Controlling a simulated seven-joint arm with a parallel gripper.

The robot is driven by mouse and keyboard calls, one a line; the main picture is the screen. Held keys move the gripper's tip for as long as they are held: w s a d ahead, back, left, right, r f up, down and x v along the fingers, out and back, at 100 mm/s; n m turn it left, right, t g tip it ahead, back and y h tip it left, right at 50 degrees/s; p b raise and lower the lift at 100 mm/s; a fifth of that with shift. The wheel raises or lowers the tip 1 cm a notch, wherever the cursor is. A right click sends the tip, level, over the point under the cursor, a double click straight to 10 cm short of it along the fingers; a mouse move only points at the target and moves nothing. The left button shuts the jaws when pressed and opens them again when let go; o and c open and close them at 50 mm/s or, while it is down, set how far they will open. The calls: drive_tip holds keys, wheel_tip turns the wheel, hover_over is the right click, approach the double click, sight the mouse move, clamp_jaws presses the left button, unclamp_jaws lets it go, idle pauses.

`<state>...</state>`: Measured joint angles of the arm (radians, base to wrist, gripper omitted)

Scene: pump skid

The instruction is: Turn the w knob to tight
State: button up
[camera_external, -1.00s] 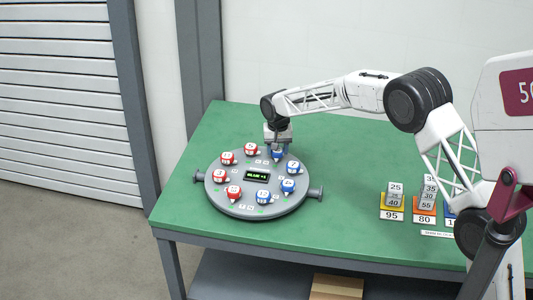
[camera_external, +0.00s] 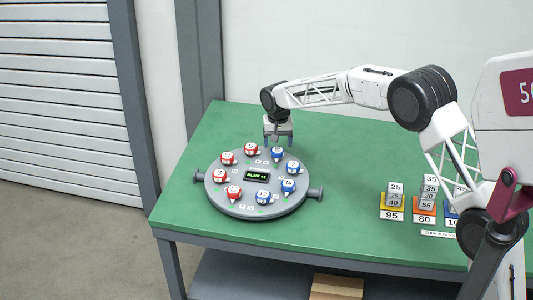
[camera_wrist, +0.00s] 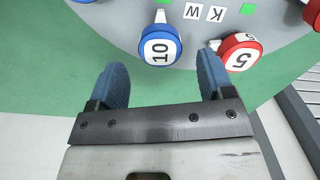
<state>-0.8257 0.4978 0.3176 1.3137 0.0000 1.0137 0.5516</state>
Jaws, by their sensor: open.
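The blue knob marked 10 (camera_wrist: 160,47) has a white face and sits on the round grey panel. The W tile (camera_wrist: 192,11) lies beside it, on the side toward the red knob marked 5 (camera_wrist: 240,52). In the external view this blue knob (camera_external: 277,155) is at the panel's far edge. My gripper (camera_wrist: 160,72) is open and empty, its two blue fingers apart. The blue knob is centred just beyond the fingertips, not between them. In the external view my gripper (camera_external: 278,140) hangs above and behind the knob, clear of it.
The K tile (camera_wrist: 215,15) lies next to the W tile. Several other red and blue knobs ring the panel around a small display (camera_external: 257,176) with green text. Numbered blocks (camera_external: 395,194) stand on the green table (camera_external: 340,165) at right. The table behind the panel is clear.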

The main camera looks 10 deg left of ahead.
sight(279, 149)
drive_tip(key=shift+r, duration=2.3)
drive_tip(key=shift+w+d+r, duration=0.1)
drive_tip(key=shift+d+r, duration=0.05)
drive_tip(key=shift+d, duration=0.1)
drive_tip(key=d+r, duration=0.5)
drive_tip(key=d, duration=0.6)
drive_tip(key=s+d+r+m, duration=0.1)
drive_tip(key=d+r, duration=0.4)
drive_tip(key=d, duration=0.6)
drive_tip(key=d+r, duration=0.6)
drive_tip(key=d, duration=0.5)
drive_tip(key=s+d+r+t, duration=0.1)
drive_tip(key=s+d, duration=0.2)
drive_tip(key=d, duration=0.4)
drive_tip(key=s+d+r+m, duration=0.1)
drive_tip(key=s+d+r, duration=0.1)
drive_tip(key=s+d, duration=0.3)
drive_tip(key=s+d+r+t, duration=0.1)
drive_tip(key=s+d, duration=0.1)
drive_tip(key=d, duration=0.6)
drive_tip(key=s+d+f, duration=0.3)
drive_tip(key=s+d, duration=0.7)
drive_tip(key=s, duration=0.3)
drive_tip(key=s+d+f+m, duration=0.1)
drive_tip(key=s+d+f, duration=0.2)
drive_tip(key=s+d, duration=0.7)
drive_tip(key=s, duration=0.4)
drive_tip(key=shift+t, duration=0.3)
